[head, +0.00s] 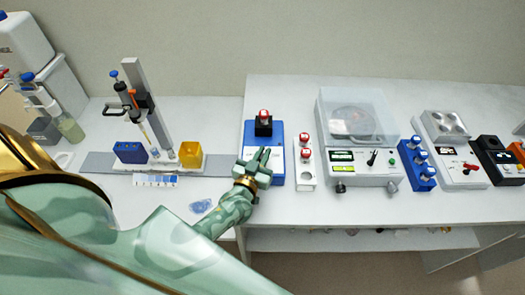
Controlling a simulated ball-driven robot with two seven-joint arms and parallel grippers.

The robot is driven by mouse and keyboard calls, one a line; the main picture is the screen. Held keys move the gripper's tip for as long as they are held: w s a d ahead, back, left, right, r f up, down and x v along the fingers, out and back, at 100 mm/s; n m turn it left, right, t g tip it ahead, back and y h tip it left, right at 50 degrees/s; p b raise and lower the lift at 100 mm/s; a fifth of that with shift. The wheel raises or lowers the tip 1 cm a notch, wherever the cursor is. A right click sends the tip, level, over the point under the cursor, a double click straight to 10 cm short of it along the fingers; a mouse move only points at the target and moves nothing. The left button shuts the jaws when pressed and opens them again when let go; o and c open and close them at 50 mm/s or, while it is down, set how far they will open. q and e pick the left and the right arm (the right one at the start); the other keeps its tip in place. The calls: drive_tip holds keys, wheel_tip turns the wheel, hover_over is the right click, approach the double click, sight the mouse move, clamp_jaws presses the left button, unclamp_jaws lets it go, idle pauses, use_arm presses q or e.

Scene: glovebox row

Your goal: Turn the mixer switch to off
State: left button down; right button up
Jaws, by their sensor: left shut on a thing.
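The mixer (277,136) is a blue box standing on the bench, with a black holder on top and a red-capped tube (263,116) upright in it. My left gripper (260,157) is at the front part of the mixer's top, reaching in from below. Its fingers are shut on the mixer switch, which they hide. The switch's position cannot be read. My right gripper is not in view.
A white rack with red-capped tubes (305,172) stands close to the right of the mixer. Further right are a clear-lidded centrifuge (358,165) and a blue tube rack (416,165). A pipette stand (140,90) is at left. The bench's front strip is clear.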

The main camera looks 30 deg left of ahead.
use_arm(q)
drive_tip(key=shift+n+y, duration=0.3)
drive_tip(key=shift+y, duration=0.1)
drive_tip(key=c, duration=1.5)
unclamp_jaws()
drive_tip(key=v, duration=1.6)
drive_tip(key=shift+s+d+r, duration=0.15)
